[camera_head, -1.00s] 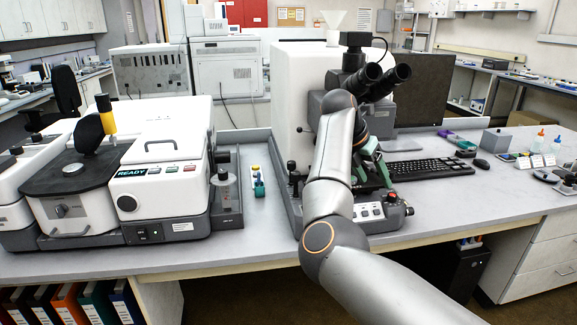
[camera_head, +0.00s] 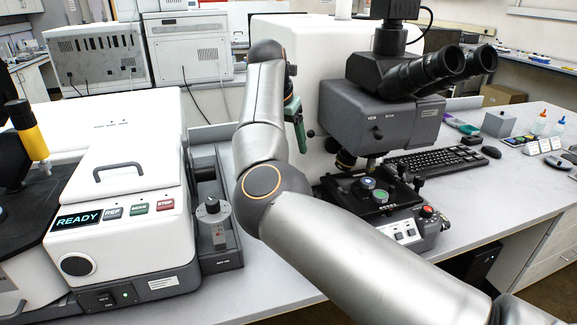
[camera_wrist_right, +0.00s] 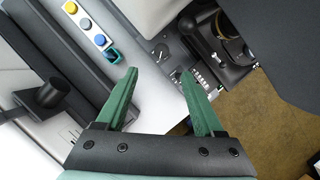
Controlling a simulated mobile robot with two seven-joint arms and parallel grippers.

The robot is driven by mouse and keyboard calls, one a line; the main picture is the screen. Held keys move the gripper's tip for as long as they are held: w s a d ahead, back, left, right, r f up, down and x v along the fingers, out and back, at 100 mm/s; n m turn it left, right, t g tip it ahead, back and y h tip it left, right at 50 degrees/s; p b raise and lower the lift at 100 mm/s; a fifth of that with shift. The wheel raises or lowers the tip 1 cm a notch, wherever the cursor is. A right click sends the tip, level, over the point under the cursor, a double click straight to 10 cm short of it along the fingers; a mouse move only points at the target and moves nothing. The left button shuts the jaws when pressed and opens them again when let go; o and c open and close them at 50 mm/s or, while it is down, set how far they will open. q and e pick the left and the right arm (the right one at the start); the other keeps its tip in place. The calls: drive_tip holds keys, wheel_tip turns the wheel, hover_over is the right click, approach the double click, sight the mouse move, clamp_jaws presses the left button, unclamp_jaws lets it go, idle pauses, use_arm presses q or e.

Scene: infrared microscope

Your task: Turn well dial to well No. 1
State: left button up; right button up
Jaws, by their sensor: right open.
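My right gripper (camera_head: 294,118) hangs beside the left side of the white microscope housing (camera_head: 290,35), with its green fingers pointing down. In the right wrist view the right gripper (camera_wrist_right: 159,72) is open, with nothing between its fingers. A small round knob (camera_wrist_right: 162,52) with marks around it sits on a grey panel just past the fingertips, apart from them; it may be the well dial, but its marks are too small to read. In the head view my arm hides that panel. My left gripper is not in view.
The microscope stage (camera_head: 385,197) carries small round pieces, below the binocular head (camera_head: 440,68). A white instrument reading READY (camera_head: 78,218) stands at the left, with a grey knobbed unit (camera_head: 213,206) beside it.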

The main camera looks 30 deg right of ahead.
drive_tip(key=x, duration=1.2)
drive_tip(key=shift+s+d+f, duration=0.1)
clamp_jaws()
